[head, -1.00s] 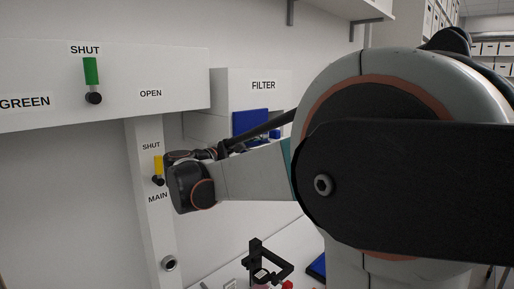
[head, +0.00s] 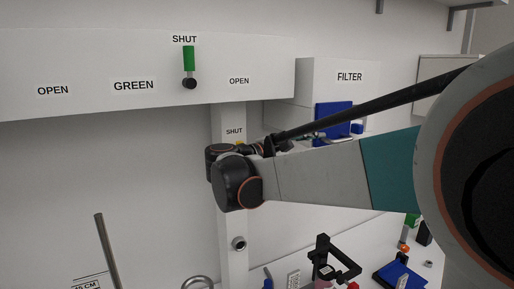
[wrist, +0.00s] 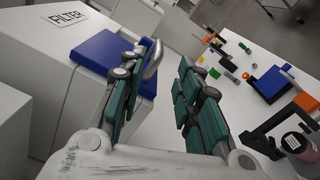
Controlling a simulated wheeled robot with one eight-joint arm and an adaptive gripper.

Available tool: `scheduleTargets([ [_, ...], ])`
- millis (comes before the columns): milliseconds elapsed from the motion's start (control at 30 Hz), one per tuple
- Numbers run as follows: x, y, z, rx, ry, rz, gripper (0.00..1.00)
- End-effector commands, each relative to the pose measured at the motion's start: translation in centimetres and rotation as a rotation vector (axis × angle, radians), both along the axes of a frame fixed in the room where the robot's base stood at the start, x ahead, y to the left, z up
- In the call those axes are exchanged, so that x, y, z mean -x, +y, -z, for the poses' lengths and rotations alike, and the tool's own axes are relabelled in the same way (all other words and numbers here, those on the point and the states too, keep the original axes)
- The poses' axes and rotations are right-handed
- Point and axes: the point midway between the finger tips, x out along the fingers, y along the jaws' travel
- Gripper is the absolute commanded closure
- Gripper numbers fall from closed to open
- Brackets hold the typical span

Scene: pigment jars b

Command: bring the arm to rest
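My gripper (wrist: 166,62) shows in the wrist view with its two teal-padded fingers spread apart and nothing between them. The left finger overlaps the blue lid with a metal handle on the white FILTER box; I cannot tell whether they touch. In the head view my arm reaches left across the picture, with the wrist in front of the white post (head: 232,265). My fingers cannot be made out there.
The FILTER box (head: 309,82) has a blue part (head: 333,117). A green lever (head: 189,60) points up at SHUT on the white panel. The MAIN lever is mostly hidden behind my wrist. A black stand (head: 322,250) and small items occupy the bench at lower right.

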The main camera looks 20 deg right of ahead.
Motion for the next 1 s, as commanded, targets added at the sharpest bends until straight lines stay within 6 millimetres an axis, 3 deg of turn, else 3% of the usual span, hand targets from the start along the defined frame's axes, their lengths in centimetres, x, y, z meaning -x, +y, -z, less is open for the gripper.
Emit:
scheduleTargets([
  [167, 0.1, 0.0, 0.2, -0.005, -0.001, -0.001, 0.69],
  [267, 0.8, -0.2, 1.9, -0.051, -0.007, -0.017, 0.69],
  [333, 1.9, -0.3, 4.4, -0.122, -0.018, -0.04, 0.69],
  [467, 4.7, 0.2, 11.5, -0.328, -0.064, -0.096, 0.69],
  [667, 9.2, 3.6, 23.0, -0.691, -0.182, -0.174, 0.69],
  [800, 12.2, 7.4, 30.4, -0.946, -0.291, -0.203, 0.69],
  [1000, 16.0, 13.8, 39.3, -1.299, -0.475, -0.211, 0.69],
])
